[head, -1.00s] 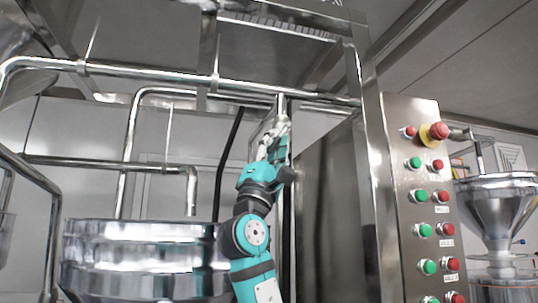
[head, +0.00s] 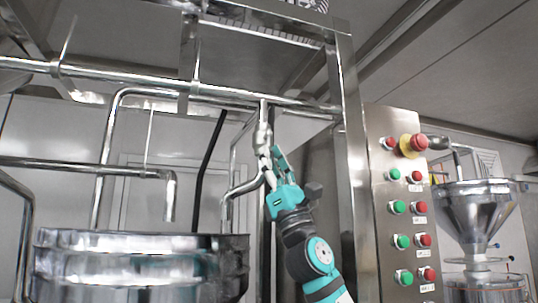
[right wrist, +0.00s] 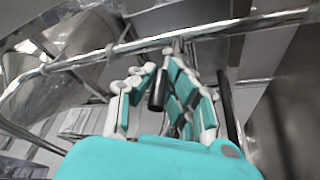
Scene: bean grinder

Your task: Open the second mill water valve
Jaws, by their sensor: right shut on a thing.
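The water valve (head: 263,134) is a metal fitting on a vertical pipe that drops from the long horizontal pipe. My right gripper (head: 269,158), teal and white, reaches up from the lower right to just below it. In the right wrist view a dark, rod-like handle (right wrist: 157,91) shows between the fingers of the right gripper (right wrist: 160,80). The gripper is shut on this handle. In the head view the fingers hide the handle, and its exact angle cannot be told. My left gripper is not in view.
A control panel (head: 396,220) with red and green buttons stands right of the arm. A large steel drum (head: 130,262) stands at lower left. Horizontal pipes (head: 140,80) and an upright frame post (head: 352,150) closely surround the arm. A steel funnel (head: 478,212) is at far right.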

